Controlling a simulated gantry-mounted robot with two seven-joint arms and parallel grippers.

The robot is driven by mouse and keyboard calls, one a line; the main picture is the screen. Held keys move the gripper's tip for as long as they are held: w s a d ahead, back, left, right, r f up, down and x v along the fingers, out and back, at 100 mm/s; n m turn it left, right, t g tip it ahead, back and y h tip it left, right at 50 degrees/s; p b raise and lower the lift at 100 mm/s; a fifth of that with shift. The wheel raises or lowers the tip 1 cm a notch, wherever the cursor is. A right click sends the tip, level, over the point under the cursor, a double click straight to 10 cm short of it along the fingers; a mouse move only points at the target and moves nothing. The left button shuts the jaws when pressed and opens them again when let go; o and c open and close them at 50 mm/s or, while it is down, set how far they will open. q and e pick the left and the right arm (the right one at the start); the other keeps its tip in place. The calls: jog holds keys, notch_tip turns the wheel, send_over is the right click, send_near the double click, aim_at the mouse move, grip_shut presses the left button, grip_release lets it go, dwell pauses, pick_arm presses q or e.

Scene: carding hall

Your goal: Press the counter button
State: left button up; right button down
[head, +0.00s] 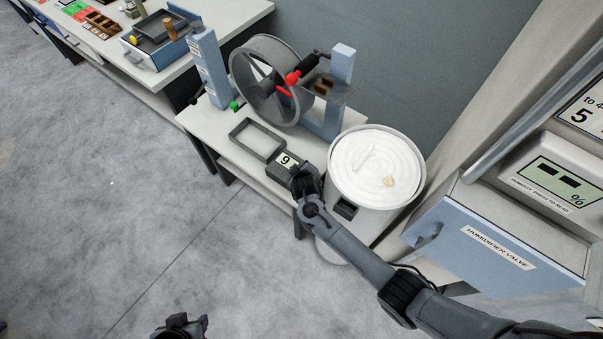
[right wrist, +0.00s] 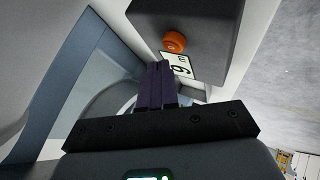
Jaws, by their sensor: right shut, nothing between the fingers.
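The counter is a dark box with a white label showing 9 (head: 285,160), standing at the front edge of the small bench. In the right wrist view the counter (right wrist: 205,30) fills the upper middle, with a round orange button (right wrist: 174,42) on its face beside the label. My right gripper (head: 302,174) is right at the counter in the head view and hides part of it. In the right wrist view its fingers (right wrist: 158,68) are shut and empty, just short of the button, with a small gap in the picture. My left gripper (head: 185,326) shows only partly at the bottom edge.
A metal drum wheel with a red-and-black crank handle (head: 292,78) stands behind the counter. An empty dark frame (head: 257,140) lies left of it. A white can of coiled sliver (head: 347,190) stands close on the right, then the humidifier cabinet (head: 500,240). Floor at left is clear.

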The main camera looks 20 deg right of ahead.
dwell(0.3)
jog(key=shift+f, duration=0.2)
jog(key=shift+f, duration=0.25)
dwell(0.3)
